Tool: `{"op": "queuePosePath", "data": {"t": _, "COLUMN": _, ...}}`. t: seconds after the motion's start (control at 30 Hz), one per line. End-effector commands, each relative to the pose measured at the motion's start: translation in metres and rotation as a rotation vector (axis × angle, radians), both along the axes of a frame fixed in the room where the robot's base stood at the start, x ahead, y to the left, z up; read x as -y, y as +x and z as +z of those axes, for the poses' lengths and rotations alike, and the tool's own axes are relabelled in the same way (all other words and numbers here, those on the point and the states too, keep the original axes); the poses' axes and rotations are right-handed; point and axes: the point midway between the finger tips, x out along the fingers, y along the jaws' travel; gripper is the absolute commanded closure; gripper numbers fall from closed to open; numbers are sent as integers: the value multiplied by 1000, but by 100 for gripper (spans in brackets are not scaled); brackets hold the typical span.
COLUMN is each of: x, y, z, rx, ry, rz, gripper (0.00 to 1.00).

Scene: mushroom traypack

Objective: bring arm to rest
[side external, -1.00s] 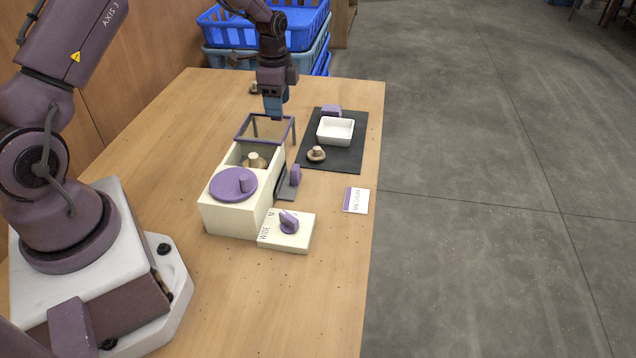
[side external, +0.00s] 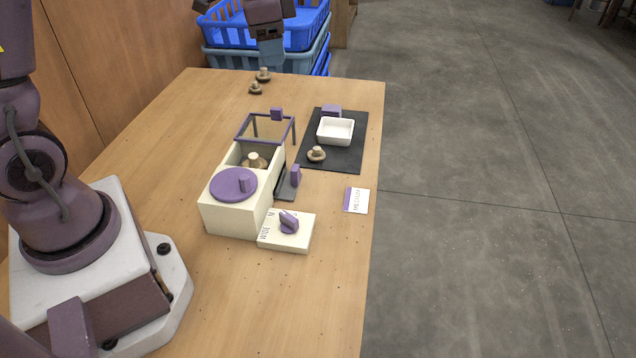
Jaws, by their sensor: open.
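My gripper (side external: 269,52) is raised at the top of the side external view, in front of the blue crates and above the table's far end. It is open, and I see nothing held in it. My arm's upper part leaves the top of the picture. A cream box (side external: 232,217) with a purple round lid stands mid-table. A mushroom (side external: 254,160) sits in its open section. A purple frame (side external: 266,138) stands behind it. A white tray (side external: 335,131) rests on a black mat (side external: 345,161), with a mushroom (side external: 316,154) beside the tray.
Two mushrooms (side external: 263,76) (side external: 255,88) lie at the table's far end. Blue crates (side external: 222,32) are stacked behind the table. The near right of the table is clear.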

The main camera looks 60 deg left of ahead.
Motion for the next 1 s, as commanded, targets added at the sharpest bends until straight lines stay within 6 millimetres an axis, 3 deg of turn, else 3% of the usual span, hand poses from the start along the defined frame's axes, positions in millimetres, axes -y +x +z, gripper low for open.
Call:
{"op": "queuePosePath", "data": {"t": 0.03, "x": 15, "y": -14, "z": 19, "rx": 38, "ry": -1, "rz": 33, "gripper": 50}}
{"op": "queuePosePath", "data": {"t": 0.2, "x": 54, "y": -66, "z": 58, "rx": 138, "ry": -38, "rz": 168, "gripper": 50}}
{"op": "queuePosePath", "data": {"t": 0.33, "x": 78, "y": -109, "z": 72, "rx": 211, "ry": -87, "rz": 269, "gripper": 50}}
{"op": "queuePosePath", "data": {"t": 0.5, "x": 98, "y": -156, "z": 75, "rx": 284, "ry": -159, "rz": 380, "gripper": 50}}
{"op": "queuePosePath", "data": {"t": 0.7, "x": 107, "y": -182, "z": 70, "rx": 324, "ry": -213, "rz": 450, "gripper": 50}}
{"op": "queuePosePath", "data": {"t": 1.0, "x": 108, "y": -185, "z": 69, "rx": 327, "ry": -221, "rz": 462, "gripper": 50}}
